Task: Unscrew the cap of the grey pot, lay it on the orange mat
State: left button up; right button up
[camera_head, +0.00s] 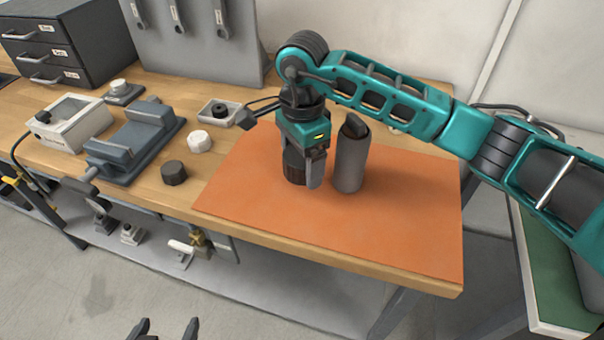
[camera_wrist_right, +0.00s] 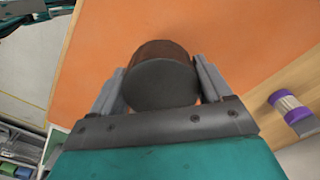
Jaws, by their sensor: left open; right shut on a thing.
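The grey pot (camera_head: 348,169) stands upright on the orange mat (camera_head: 400,225), just right of my right gripper in the head view; its top looks dark. My right gripper (camera_head: 304,180) points down and is shut on a dark, ribbed round cap (camera_head: 293,165), apart from the pot and low over the mat. Whether the cap touches the mat I cannot tell. In the wrist view the cap (camera_wrist_right: 162,84) sits between both fingers, its flat top towards the camera. My left gripper (camera_head: 165,329) is open and empty at the bottom edge of the head view, in front of the bench.
Left of the mat are a dark round knob (camera_head: 173,173), a white round piece (camera_head: 199,141), a small tray (camera_head: 219,113) and a blue-grey vise (camera_head: 135,145). A purple-and-white cylinder (camera_wrist_right: 292,108) shows in the wrist view. The front and right of the mat are clear.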

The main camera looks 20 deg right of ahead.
aim_at(302, 187)
jog(key=shift+f, duration=2.15)
jog(key=shift+f, duration=0.15)
jog(key=o, duration=1.1)
notch_tip(302, 187, up, 12)
jog(key=shift+r, duration=0.2)
